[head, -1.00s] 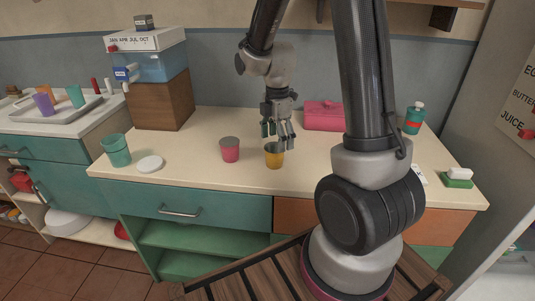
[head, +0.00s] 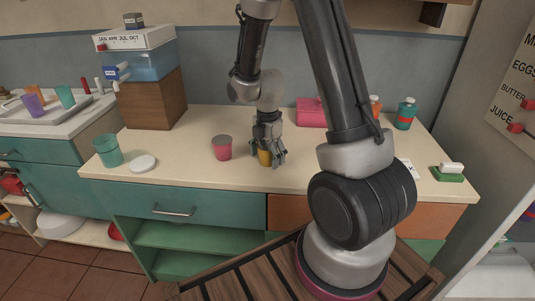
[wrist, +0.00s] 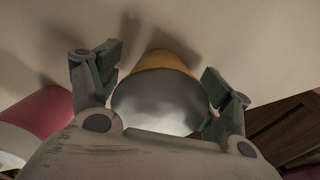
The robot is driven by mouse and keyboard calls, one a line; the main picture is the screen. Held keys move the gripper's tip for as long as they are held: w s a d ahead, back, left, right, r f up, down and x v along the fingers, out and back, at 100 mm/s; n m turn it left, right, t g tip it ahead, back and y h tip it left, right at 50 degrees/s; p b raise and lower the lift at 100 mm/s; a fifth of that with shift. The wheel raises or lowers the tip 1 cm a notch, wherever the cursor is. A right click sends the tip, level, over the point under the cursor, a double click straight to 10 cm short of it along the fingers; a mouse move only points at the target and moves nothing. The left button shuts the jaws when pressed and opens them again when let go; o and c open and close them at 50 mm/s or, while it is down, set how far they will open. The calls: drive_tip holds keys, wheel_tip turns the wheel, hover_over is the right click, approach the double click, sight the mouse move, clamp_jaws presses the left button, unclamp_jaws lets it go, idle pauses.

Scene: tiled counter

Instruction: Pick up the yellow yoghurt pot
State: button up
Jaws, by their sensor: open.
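The yellow yoghurt pot (head: 264,158) stands on the counter, partly hidden by my gripper (head: 268,155) in the head view. In the wrist view the pot (wrist: 165,60) shows its yellow side and grey lid between the two fingers. My gripper (wrist: 160,82) is open, with one finger on each side of the pot. A gap shows at the left finger; the right finger is close to the pot, and I cannot tell whether it touches.
A pink pot with a grey lid (head: 222,149) stands just left of the yellow one. A white lid (head: 143,163) and a teal cup (head: 107,151) are further left. A pink box (head: 311,113) lies behind. The counter front (head: 215,180) is clear.

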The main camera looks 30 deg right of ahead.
drive_tip(key=c, duration=1.2)
drive_tip(key=shift+r, duration=0.1)
